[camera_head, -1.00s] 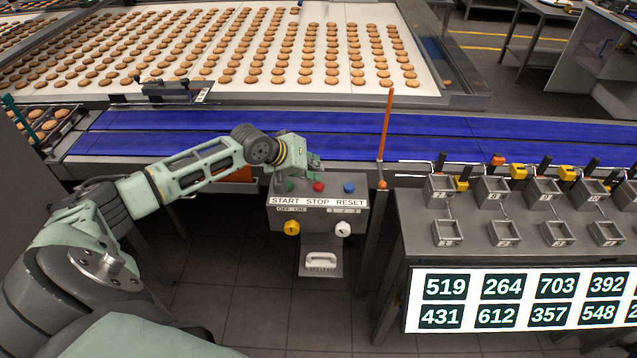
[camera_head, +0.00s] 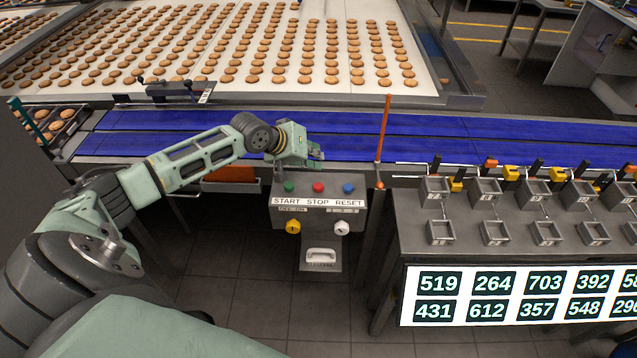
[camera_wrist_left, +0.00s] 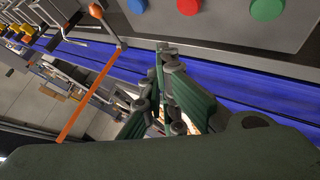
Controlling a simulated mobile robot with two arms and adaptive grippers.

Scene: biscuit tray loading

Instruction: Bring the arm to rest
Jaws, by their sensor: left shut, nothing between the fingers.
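My left arm reaches in from the left in the head view. Its gripper (camera_head: 316,152) is above and behind the control box (camera_head: 320,218), over the near edge of the blue conveyor (camera_head: 450,128). The gripper is shut and empty; its closed fingers (camera_wrist_left: 165,70) also show in the left wrist view, apart from the box. The box has a green button (camera_head: 289,187), a red button (camera_head: 318,187) and a blue button (camera_head: 348,188), all uncovered. My right gripper is not in view.
An orange rod (camera_head: 384,140) stands upright just right of the box. A grey stand with small numbered bins (camera_head: 440,232) and a number display (camera_head: 520,297) is further right. Rows of biscuits lie on a white belt (camera_head: 330,70) at the back.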

